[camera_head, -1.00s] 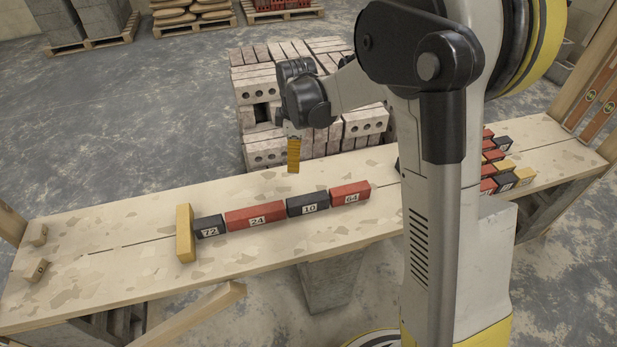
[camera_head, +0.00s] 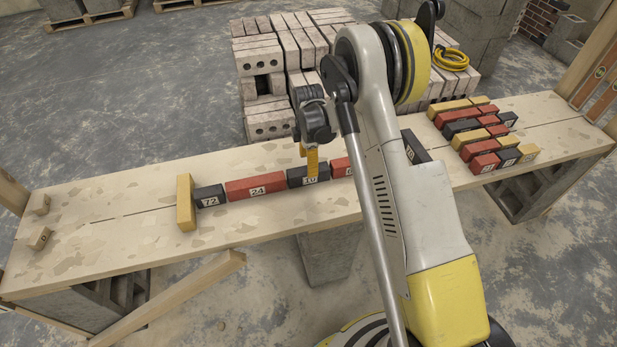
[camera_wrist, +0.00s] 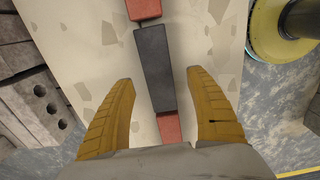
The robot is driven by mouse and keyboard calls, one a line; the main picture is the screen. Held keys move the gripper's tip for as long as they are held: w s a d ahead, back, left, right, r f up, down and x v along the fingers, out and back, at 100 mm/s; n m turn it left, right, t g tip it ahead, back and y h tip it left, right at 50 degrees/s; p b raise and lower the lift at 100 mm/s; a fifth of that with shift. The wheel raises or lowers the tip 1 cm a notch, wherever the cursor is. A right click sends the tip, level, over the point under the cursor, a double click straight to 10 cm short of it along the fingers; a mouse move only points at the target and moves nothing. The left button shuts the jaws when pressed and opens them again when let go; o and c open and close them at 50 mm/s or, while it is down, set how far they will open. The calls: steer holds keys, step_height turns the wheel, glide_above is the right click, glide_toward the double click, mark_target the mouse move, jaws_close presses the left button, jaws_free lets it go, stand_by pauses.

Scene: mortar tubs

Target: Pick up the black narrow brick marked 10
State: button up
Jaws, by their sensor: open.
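The black narrow brick marked 10 (camera_head: 295,177) lies in a row on the plank bench, between the red brick marked 24 (camera_head: 255,187) and another red brick (camera_head: 341,168), partly behind my arm. My gripper (camera_head: 312,170) is above the black brick in the head view, one yellow finger overlapping it. In the wrist view, my open fingers (camera_wrist: 159,77) stand apart on either side of a black brick (camera_wrist: 153,65) with red bricks at both ends. They look clear of its sides. Its label does not show there, and the height gap is hard to judge.
A black brick marked 72 (camera_head: 209,196) and a yellow brick (camera_head: 185,203) end the row at the left. Another black brick (camera_head: 414,146) is partly hidden by my arm. Several mixed bricks (camera_head: 480,135) stand at the right.

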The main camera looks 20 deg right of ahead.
step_height(320, 180, down, 4)
steer(key=shift+w+f+b, duration=0.15)
steer(key=shift+f+b, duration=0.1)
steer(key=shift+b, duration=0.8)
steer(key=shift+r, duration=0.1)
steer(key=shift+c, duration=0.2)
jaws_close()
